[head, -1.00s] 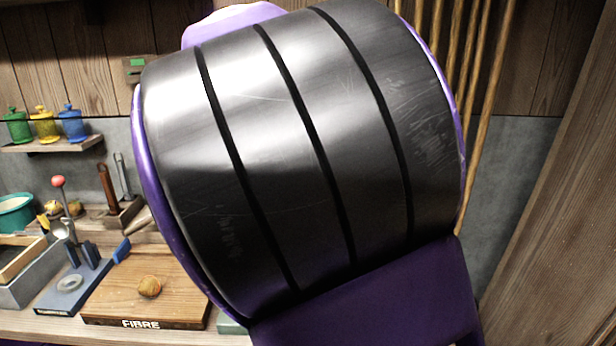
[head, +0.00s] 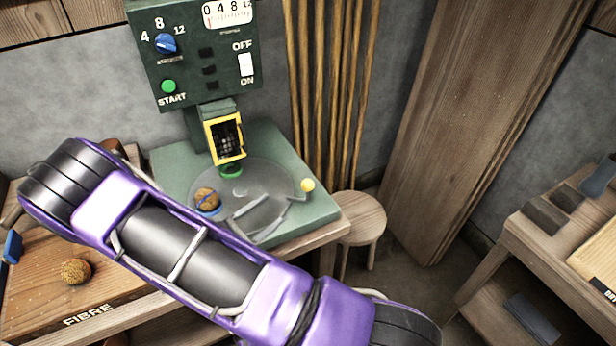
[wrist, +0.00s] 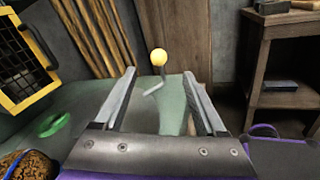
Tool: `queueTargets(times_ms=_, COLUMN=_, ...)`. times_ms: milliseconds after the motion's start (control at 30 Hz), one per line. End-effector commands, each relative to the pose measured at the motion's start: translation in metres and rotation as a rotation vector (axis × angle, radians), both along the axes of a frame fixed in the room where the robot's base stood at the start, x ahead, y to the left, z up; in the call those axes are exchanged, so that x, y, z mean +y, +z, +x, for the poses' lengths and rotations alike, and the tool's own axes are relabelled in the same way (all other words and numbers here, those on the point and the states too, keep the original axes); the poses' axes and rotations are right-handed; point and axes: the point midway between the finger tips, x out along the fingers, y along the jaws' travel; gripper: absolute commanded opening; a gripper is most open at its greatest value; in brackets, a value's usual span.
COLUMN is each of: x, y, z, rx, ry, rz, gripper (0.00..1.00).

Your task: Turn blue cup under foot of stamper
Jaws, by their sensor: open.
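The stamper is a green machine (head: 195,55) with a dial, a START button and a yellow-framed guard (head: 224,138). The guard also shows in the wrist view (wrist: 30,65). A round grey turntable (head: 262,180) lies below it. The blue cup (head: 207,209) holds a brown fibre ball and sits at the turntable's left. The green cup (head: 231,170) is under the guard. A yellow knob (head: 307,185) stands at the right side; in the wrist view (wrist: 159,57) it shows beyond and between my fingertips. My gripper (head: 282,203) is open and empty, over the turntable's right part.
A wooden board (head: 40,275) marked FIBRE with another fibre ball (head: 75,271) lies at left. Wooden poles (head: 325,90) stand behind, a round stool (head: 358,222) at right. A shelf unit (head: 520,240) stands far right, with open floor between.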

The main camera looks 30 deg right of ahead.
Motion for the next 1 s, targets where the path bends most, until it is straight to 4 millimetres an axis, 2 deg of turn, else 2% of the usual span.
queueTargets(times_ms=33, x=-0.002, y=-0.008, z=-0.003, rx=0.052, ry=0.024, rz=-0.024, gripper=0.73)
queueTargets(times_ms=133, x=-0.002, y=-0.015, z=-0.005, rx=0.109, ry=0.055, rz=-0.052, gripper=0.73)
queueTargets(times_ms=267, x=-0.008, y=-0.017, z=-0.003, rx=0.124, ry=0.065, rz=-0.06, gripper=0.73)
queueTargets(times_ms=367, x=-0.021, y=-0.017, z=0.002, rx=0.123, ry=0.063, rz=-0.06, gripper=0.73)
queueTargets(times_ms=800, x=-0.109, y=-0.017, z=0.039, rx=0.12, ry=0.06, rz=-0.058, gripper=0.73)
queueTargets(times_ms=1000, x=-0.141, y=-0.017, z=0.054, rx=0.118, ry=0.061, rz=-0.057, gripper=0.73)
